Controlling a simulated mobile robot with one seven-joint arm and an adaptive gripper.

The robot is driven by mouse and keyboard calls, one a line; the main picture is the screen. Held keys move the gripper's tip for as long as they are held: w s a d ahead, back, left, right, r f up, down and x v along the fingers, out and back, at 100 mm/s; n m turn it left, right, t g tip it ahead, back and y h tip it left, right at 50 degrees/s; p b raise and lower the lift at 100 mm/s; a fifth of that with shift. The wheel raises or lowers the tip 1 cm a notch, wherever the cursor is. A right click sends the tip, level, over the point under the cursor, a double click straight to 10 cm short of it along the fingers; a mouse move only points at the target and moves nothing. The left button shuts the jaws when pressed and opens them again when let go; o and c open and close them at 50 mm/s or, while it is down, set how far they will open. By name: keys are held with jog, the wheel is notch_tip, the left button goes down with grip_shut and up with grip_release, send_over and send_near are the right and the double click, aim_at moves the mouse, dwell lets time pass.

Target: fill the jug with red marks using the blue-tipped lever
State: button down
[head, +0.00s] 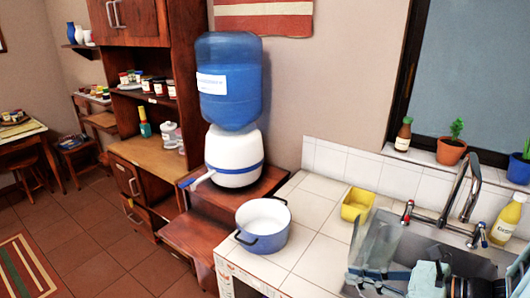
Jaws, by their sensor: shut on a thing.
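A clear, see-through jug (376,240) stands out at the left side of the sink, on or over its edge; I cannot tell which. I cannot make out red marks on it, or any water inside. My gripper (378,276) is shut on the jug's lower part, with dark fingers around it. The sink tap (466,188) has a curved metal spout, a red-tipped lever (407,209) on the left and a blue-tipped lever (478,235) on the right. The jug is left of the spout, apart from it.
A yellow container (357,204) and a blue-white pot (263,226) stand on the tiled counter (322,221). A water dispenser (235,157) with a blue bottle stands left of them. A yellow bottle (506,220) stands right of the tap. My arm hides much of the sink (426,245).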

jog(key=w+a+f, duration=0.1)
jog(key=w+a, duration=0.2)
jog(key=w, duration=0.3)
jog(key=w+a+f+p, duration=0.1)
jog(key=w+a+f, duration=0.1)
jog(key=w+a, duration=0.2)
jog(key=shift+w+a, duration=0.15)
jog(key=shift+w, duration=0.95)
jog(key=shift+s+f+g, duration=0.1)
jog(key=shift+g, duration=0.2)
